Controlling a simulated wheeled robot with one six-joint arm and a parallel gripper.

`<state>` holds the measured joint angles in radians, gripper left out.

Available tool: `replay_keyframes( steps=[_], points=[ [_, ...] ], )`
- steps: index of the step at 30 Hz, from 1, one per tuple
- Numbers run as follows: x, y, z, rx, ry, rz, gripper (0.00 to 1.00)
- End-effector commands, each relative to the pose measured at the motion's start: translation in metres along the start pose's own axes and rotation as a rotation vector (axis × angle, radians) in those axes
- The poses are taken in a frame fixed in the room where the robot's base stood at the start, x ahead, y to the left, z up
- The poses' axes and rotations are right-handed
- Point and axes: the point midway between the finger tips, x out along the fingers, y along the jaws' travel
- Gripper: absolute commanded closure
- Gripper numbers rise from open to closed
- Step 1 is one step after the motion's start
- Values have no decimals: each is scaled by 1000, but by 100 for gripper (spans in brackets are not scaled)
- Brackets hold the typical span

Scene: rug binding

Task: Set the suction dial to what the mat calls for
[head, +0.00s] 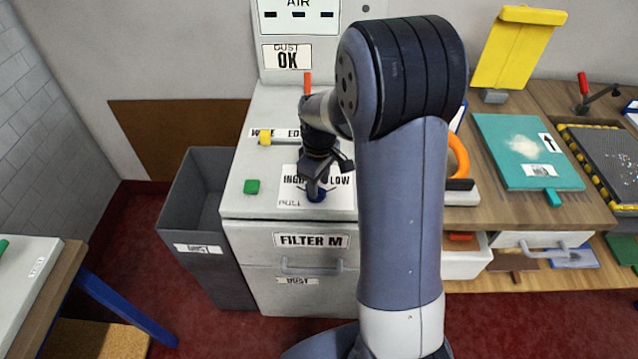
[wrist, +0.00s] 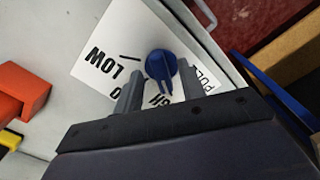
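The suction dial (head: 317,195) is a small blue knob on a white plate (head: 290,199) lettered HIGH and LOW, on top of the grey cabinet. The wrist view shows the dial (wrist: 161,66) with a raised ridge; which mark it points to is unclear. My gripper (head: 319,178) is over the dial, pointing down. In the wrist view my gripper (wrist: 160,88) is open, one finger on each side of the knob, with gaps visible; contact is not seen. A teal mat (head: 490,135) with a pale powdery patch, an arrow tag and a small unreadable label lies on the bench at right.
A green button (head: 251,186) and a yellow knob (head: 265,137) are on the cabinet top, left of the dial. A sign (head: 287,57) reads DUST OK. A grey bin (head: 203,215) stands left of the cabinet. A ribbed grey plate (head: 612,150) with hazard edging is far right.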

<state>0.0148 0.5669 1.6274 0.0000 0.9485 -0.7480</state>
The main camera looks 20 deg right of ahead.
Motion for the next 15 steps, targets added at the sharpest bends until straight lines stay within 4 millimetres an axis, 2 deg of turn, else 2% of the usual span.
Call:
replay_keyframes(
  steps=[5,13,15],
  points=[
    [11,0,0,0,0,0,62],
    [12,0,0,0,1,1,62],
    [12,0,0,0,1,1,68]
  ],
)
